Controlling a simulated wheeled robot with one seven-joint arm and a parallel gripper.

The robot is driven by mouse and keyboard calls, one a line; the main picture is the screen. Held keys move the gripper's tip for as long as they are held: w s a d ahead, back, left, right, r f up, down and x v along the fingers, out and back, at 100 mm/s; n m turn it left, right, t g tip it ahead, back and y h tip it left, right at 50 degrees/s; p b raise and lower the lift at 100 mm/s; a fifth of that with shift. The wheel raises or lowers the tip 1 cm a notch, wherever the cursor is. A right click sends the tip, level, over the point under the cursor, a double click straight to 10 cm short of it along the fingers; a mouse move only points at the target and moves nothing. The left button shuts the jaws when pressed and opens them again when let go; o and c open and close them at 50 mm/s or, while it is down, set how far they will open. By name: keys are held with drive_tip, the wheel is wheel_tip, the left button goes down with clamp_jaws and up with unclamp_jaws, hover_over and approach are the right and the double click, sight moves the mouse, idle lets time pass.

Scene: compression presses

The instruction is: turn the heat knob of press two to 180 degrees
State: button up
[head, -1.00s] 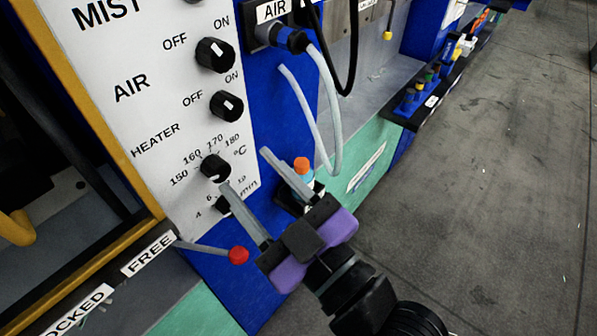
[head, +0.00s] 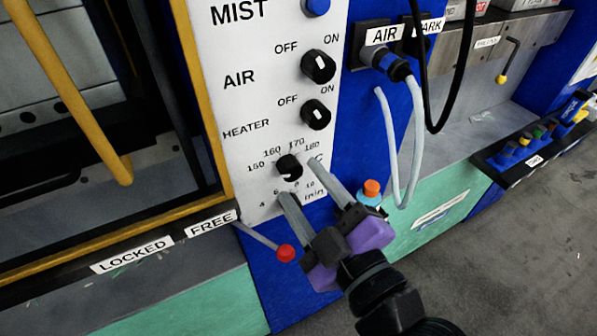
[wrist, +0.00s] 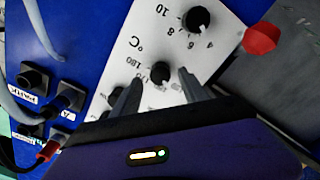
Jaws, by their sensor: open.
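The heat knob (head: 289,167) is a small round black knob on a white panel, with 150, 160, 170 and 180 °C printed around its upper side. A pale mark shows near its lower edge in the head view; I cannot tell its exact reading. My gripper (head: 295,180) is open, with its two grey fingers pointing at the panel just below and right of the knob. In the wrist view the heat knob (wrist: 160,72) appears between the spread fingertips of my gripper (wrist: 159,78). I cannot tell whether the fingers touch it. No press number is legible.
The heater switch (head: 316,114) and air switch (head: 318,66) are above the knob. The minutes knob (wrist: 198,18) is close by. A red-tipped lever (head: 286,253) and an orange-topped button (head: 371,188) are near my gripper. A grey hose (head: 415,140) hangs at right.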

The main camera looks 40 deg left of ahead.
drive_tip(key=shift+x, duration=1.35)
clamp_jaws()
